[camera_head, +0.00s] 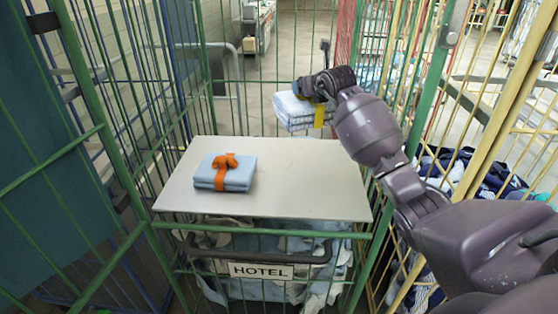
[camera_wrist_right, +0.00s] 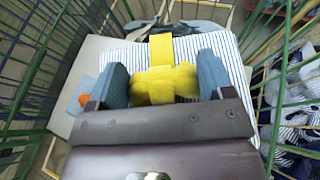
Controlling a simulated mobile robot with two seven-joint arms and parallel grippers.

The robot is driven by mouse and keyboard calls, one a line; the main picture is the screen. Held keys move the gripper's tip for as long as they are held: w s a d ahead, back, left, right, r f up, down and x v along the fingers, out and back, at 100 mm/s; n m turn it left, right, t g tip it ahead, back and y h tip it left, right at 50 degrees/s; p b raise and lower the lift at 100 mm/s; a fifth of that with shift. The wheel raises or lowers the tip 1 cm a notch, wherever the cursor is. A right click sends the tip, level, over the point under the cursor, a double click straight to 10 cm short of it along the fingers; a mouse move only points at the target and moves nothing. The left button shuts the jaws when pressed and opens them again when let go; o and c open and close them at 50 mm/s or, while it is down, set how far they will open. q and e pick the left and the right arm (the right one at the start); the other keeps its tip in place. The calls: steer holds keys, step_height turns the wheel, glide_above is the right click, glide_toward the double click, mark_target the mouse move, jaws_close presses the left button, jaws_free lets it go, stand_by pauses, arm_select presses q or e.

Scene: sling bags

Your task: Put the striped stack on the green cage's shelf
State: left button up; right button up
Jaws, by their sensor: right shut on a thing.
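The striped stack (camera_head: 298,108) is a folded white cloth bundle with thin blue stripes and a yellow band. My right gripper (camera_head: 325,87) is shut on its yellow knot and holds it up near the far right edge of the shelf. In the right wrist view the two blue fingers of my right gripper (camera_wrist_right: 165,84) press on the yellow knot, with the striped stack (camera_wrist_right: 215,46) below. The green cage's shelf (camera_head: 285,185) is a flat pale board. My left gripper is not in view.
A light blue folded stack with an orange bow (camera_head: 225,173) lies on the left part of the shelf. The shelf's middle and right are clear. Green cage bars surround it, with a HOTEL sign (camera_head: 261,271) in front. A yellow cage (camera_head: 490,130) stands at right.

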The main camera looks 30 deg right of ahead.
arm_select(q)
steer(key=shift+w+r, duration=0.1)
arm_select(e)
step_height(320, 180, down, 19)
steer(key=shift+f, duration=0.15)
stand_by(0.5)
steer(key=o, duration=1.5)
steer(key=shift+f, duration=0.15)
